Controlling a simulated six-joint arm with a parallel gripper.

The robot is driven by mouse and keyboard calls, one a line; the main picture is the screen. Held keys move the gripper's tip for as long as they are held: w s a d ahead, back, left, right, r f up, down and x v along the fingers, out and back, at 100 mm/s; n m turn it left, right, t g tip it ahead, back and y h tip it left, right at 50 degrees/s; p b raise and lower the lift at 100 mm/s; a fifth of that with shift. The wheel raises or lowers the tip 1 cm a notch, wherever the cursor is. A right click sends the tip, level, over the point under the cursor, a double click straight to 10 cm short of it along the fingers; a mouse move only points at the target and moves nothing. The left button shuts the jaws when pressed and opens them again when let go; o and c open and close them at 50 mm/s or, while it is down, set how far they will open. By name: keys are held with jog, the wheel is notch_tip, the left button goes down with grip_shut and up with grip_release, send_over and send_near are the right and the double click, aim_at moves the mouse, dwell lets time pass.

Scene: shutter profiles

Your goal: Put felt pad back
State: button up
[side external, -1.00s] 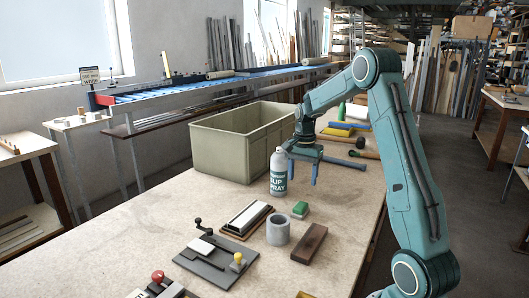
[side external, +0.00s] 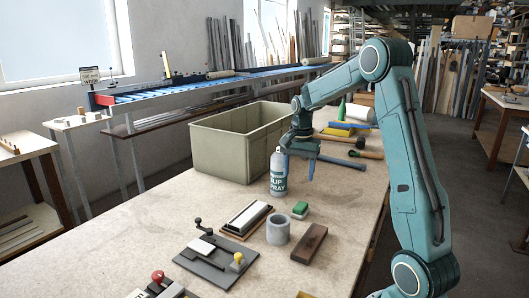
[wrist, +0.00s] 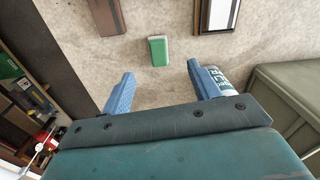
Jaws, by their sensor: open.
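A small green block with a pale layer (side external: 300,209), which may be the felt pad, lies on the workbench (side external: 130,220); it also shows in the wrist view (wrist: 158,50). My gripper (side external: 298,176) points down above the bench, behind and apart from the block. In the wrist view my gripper (wrist: 159,73) is open, with nothing between its fingers, and the block appears beyond the fingertips, between them. In the side view the spray can (side external: 278,174) partly hides one finger.
The spray can (wrist: 217,80) stands close by the right finger in the wrist view. An olive bin (side external: 225,150) is behind.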

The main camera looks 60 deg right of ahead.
jog(key=s+a+r+n+t, duration=0.1)
jog(key=s+a+r+n, duration=0.3)
jog(key=a, duration=0.5)
jog(key=s+a+r+n+t, duration=0.1)
jog(key=s+a+r+n, duration=0.1)
jog(key=a+r+n, duration=0.35)
jog(key=s+a+n+t, duration=0.3)
jog(key=s+a+n, duration=0.4)
jog(key=s+a, duration=0.5)
jog(key=shift+s+a, duration=0.2)
jog(key=shift+a, duration=0.55)
jog(key=shift+f, duration=0.1)
